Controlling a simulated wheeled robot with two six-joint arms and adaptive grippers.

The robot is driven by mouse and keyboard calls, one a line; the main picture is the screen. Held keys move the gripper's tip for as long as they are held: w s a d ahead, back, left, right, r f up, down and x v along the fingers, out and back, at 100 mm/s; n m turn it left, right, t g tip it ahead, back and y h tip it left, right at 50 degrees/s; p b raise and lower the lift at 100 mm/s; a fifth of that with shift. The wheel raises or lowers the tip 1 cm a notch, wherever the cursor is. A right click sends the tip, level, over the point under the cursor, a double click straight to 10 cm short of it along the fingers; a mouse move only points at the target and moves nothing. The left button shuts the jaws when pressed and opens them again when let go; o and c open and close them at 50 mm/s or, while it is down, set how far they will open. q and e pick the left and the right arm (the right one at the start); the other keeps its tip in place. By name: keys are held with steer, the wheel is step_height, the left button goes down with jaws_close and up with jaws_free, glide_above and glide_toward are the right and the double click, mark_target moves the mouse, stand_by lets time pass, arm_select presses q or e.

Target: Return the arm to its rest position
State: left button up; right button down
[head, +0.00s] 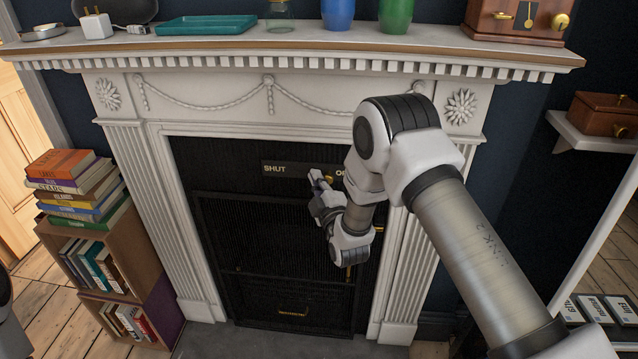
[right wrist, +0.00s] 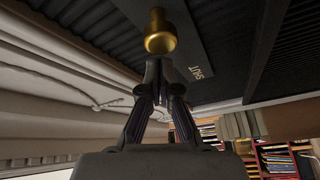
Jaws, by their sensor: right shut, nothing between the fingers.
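My right arm (head: 450,235) reaches from the lower right across the white fireplace. Its gripper (head: 320,194) is at the dark fireplace front, just below a brass knob (head: 318,178). In the right wrist view the gripper (right wrist: 164,68) is shut and empty, its fingertips close to the brass knob (right wrist: 160,38). Whether they touch it, I cannot tell. The knob is by a dark plate (head: 280,169) lettered "SHUT" at the left; the lettering at its right is partly hidden by my arm. My left gripper is not in view.
The mantelpiece (head: 300,45) overhangs above the gripper and holds a teal tray (head: 205,25), a blue vase (head: 338,12) and a green vase (head: 396,14). A book-filled crate (head: 150,255) stands at the left. A shelf (head: 590,138) with a wooden box is at the right.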

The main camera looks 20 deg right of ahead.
steer(key=s+a, duration=0.4)
steer(key=s, duration=0.5)
steer(key=s+f+m+g+y+p, duration=0.1)
steer(key=s+f+m+g+p, duration=0.1)
steer(key=s+f+g+p, duration=0.75)
arm_select(q)
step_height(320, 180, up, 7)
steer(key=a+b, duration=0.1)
steer(key=b, duration=0.1)
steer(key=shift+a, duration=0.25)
arm_select(e)
steer(key=s+f+m+g, duration=0.3)
steer(key=s, duration=0.5)
steer(key=s+a+f+m+g, duration=0.1)
steer(key=s+f+m+g, duration=0.2)
steer(key=s, duration=0.6)
steer(key=s+f+m+g+y, duration=0.1)
steer(key=s+f+m+g, duration=0.3)
steer(key=s, duration=0.5)
steer(key=shift+s+a+f, duration=0.15)
steer(key=shift+a+f, duration=0.1)
steer(key=shift+a, duration=0.15)
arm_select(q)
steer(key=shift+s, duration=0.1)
